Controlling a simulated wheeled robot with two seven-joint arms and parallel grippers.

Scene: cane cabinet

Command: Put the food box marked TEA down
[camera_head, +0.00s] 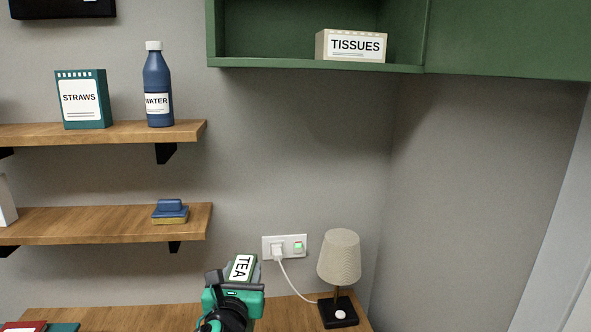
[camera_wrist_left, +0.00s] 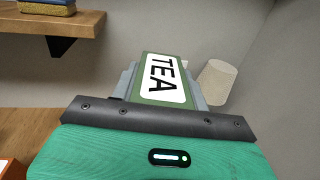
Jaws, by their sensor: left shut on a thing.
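The food box marked TEA (camera_head: 241,267) is green with a white label, and its lettering runs sideways. It also shows in the left wrist view (camera_wrist_left: 162,78), between the fingers. My left gripper (camera_head: 242,270) is shut on it, in front of the wall and over the wooden surface at the bottom of the head view. The box's lower part is hidden by the gripper, so I cannot tell whether it touches the surface. My right gripper is not in view.
A lamp (camera_head: 339,258) stands right of the box on the wooden surface (camera_head: 283,312), its cord running to a wall socket (camera_head: 284,247). Wooden shelves (camera_head: 187,221) are at left, one holding a blue sponge-like stack (camera_head: 170,212). A green cabinet (camera_head: 300,66) hangs above.

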